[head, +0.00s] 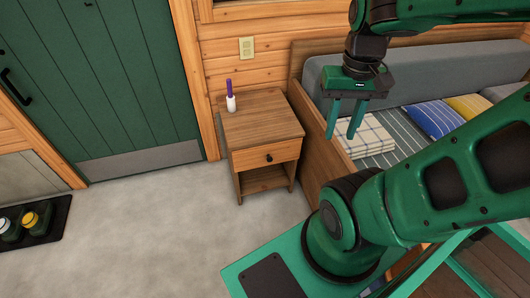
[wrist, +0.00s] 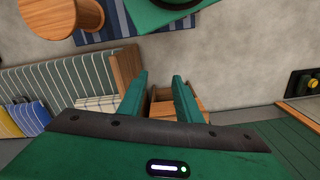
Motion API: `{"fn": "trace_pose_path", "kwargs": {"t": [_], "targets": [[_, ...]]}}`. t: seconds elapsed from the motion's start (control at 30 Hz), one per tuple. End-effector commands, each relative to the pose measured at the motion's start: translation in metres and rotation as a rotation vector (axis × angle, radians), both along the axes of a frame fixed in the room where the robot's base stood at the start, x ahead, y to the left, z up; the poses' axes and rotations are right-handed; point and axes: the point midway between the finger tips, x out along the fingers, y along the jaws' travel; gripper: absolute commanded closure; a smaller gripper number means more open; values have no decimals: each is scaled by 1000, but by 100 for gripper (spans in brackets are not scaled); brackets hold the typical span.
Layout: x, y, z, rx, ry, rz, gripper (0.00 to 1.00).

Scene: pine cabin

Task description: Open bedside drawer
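The wooden bedside table (head: 262,115) stands against the pine wall, between the green door and the bed. Its single drawer (head: 266,156) is shut and has a small dark round knob (head: 269,157). Below the drawer is an open shelf space. My gripper (head: 343,136) is open and empty, pointing down over the bed side, to the right of the bedside table and apart from it. In the wrist view, the two green fingers (wrist: 159,80) are spread, and part of the bedside table (wrist: 160,108) shows between and beyond them. The knob cannot be made out there.
A white and purple bottle (head: 231,98) stands on the bedside table. The bed's wooden side (head: 311,135) is close on the table's right. Grey floor (head: 170,225) is clear in front. A dark tray (head: 40,222) with shoes or jars lies at left.

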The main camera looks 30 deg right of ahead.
Motion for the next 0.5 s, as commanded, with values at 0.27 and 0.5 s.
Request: {"fn": "trace_pose_path", "kwargs": {"t": [0.27,0.5], "targets": [[0,0,0,0,0,0,69],[-1,-5,-4,-15,-14,3,58]]}}
